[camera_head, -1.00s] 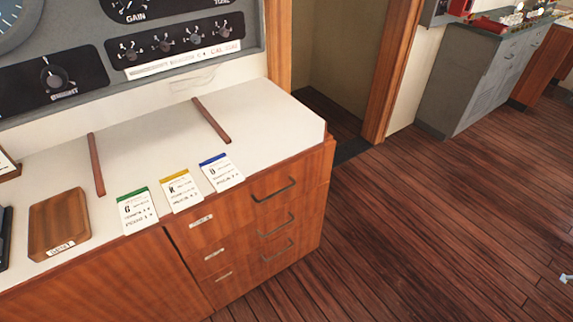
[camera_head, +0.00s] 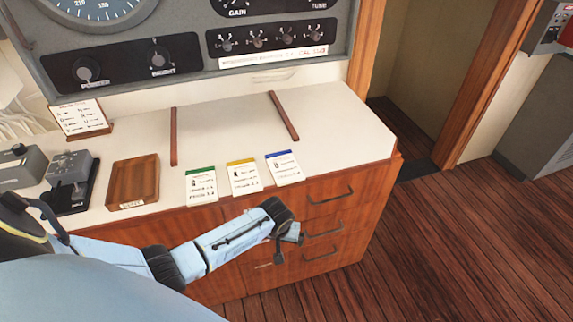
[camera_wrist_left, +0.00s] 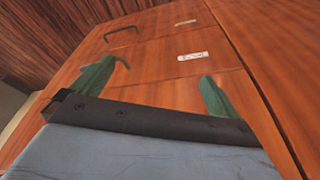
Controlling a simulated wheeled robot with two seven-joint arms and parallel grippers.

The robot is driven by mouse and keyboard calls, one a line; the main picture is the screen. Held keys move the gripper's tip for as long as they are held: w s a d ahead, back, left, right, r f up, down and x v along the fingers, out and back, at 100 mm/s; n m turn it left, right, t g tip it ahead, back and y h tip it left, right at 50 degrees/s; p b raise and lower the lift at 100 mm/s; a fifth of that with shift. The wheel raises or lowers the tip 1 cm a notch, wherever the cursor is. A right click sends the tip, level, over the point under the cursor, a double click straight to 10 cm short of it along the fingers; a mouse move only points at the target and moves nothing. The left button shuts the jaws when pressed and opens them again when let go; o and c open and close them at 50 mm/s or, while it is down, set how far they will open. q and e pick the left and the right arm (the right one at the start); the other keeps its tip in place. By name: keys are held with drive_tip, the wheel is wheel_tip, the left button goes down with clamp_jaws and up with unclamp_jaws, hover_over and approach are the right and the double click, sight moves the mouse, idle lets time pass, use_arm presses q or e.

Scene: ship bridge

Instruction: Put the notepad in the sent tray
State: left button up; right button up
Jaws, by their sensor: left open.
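Three white notepads lie in a row near the front edge of the white counter: one with a green top band (camera_head: 201,187), one with a yellow band (camera_head: 244,178) and one with a blue band (camera_head: 285,167). A shallow brown wooden tray (camera_head: 132,181) with a small front label, apparently "SENT", sits to their left and looks empty. My left gripper (camera_head: 287,242) is in front of the drawers, below the counter top and the notepads. In the left wrist view its two green fingers (camera_wrist_left: 155,88) are apart with nothing between them, facing the drawer fronts. My right gripper is not in view.
Two wooden strips (camera_head: 173,136) (camera_head: 284,116) lie across the counter. Grey control boxes (camera_head: 69,167) stand left of the tray, with a framed card (camera_head: 82,118) behind. Drawer handles (camera_head: 330,195) stick out near my gripper. The counter's right part is clear.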

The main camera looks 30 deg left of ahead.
use_arm(q)
drive_tip(key=w+r+n, duration=0.1)
drive_tip(key=w+r, duration=0.2)
drive_tip(key=r, duration=0.5)
drive_tip(key=w+r+n, duration=0.1)
drive_tip(key=w+r, duration=0.3)
drive_tip(key=r, duration=0.3)
drive_tip(key=n+y, duration=0.2)
drive_tip(key=n, duration=0.2)
approach(284, 166)
drive_tip(key=x, duration=0.2)
drive_tip(key=shift+w+f, duration=0.1)
drive_tip(key=shift+f, duration=0.25)
drive_tip(key=b+x, duration=0.1)
drive_tip(key=x, duration=0.4)
drive_tip(key=shift+f, duration=0.15)
drive_tip(key=shift+c, duration=0.4)
drive_tip(key=c, duration=1)
